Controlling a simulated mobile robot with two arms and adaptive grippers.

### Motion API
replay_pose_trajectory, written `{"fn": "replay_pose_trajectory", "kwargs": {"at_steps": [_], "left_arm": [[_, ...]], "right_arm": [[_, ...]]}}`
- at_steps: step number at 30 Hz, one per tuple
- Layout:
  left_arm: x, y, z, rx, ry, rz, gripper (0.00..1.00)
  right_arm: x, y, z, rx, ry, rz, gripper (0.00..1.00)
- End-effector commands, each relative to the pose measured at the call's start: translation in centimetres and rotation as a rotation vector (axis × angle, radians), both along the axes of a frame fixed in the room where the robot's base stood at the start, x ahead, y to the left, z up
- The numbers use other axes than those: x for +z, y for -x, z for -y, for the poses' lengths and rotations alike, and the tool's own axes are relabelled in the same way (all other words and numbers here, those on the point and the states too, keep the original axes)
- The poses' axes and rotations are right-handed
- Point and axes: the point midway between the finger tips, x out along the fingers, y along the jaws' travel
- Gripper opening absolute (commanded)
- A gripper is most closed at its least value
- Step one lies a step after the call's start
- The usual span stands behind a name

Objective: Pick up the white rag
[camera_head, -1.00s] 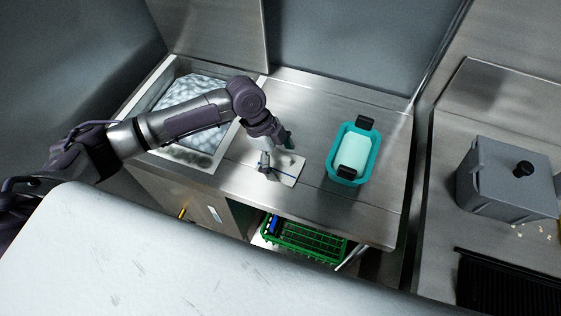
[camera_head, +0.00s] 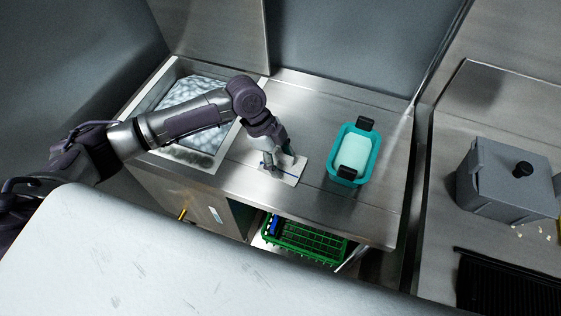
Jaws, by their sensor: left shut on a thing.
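The white rag (camera_head: 292,178) is a small flat cloth with a dark blue stripe. It lies on the steel counter between the sink and the teal container. My left gripper (camera_head: 278,167) points down over the rag and is shut on it. The fingers hide part of the cloth, and most of the rag still looks flat on the counter. My right gripper is not in view.
A sink (camera_head: 195,158) with foamy water is at the left, under my left arm. A teal container (camera_head: 366,172) with black clips stands to the right. A green rack (camera_head: 300,241) sits below the counter. A grey lidded box (camera_head: 500,185) stands far right.

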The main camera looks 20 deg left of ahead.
Motion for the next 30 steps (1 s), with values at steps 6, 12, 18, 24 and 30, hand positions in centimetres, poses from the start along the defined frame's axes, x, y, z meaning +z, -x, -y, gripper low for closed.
{"fn": "replay_pose_trajectory", "kwargs": {"at_steps": [6,12,18,24,30], "left_arm": [[-0.3,0.4,-0.1,0.000,-0.008,-0.011,0.27],[2.8,0.2,-0.1,-0.001,-0.005,-0.003,0.00],[5.9,1.8,4.0,-0.008,0.001,-0.002,0.00],[8.2,3.1,7.3,-0.006,0.000,-0.001,0.00],[9.7,4.0,9.4,-0.003,-0.001,-0.002,0.00]], "right_arm": [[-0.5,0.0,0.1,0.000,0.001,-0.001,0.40],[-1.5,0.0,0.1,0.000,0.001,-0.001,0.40],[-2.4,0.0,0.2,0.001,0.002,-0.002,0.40],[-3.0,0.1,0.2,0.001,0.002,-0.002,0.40],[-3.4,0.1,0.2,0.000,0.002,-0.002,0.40]]}}
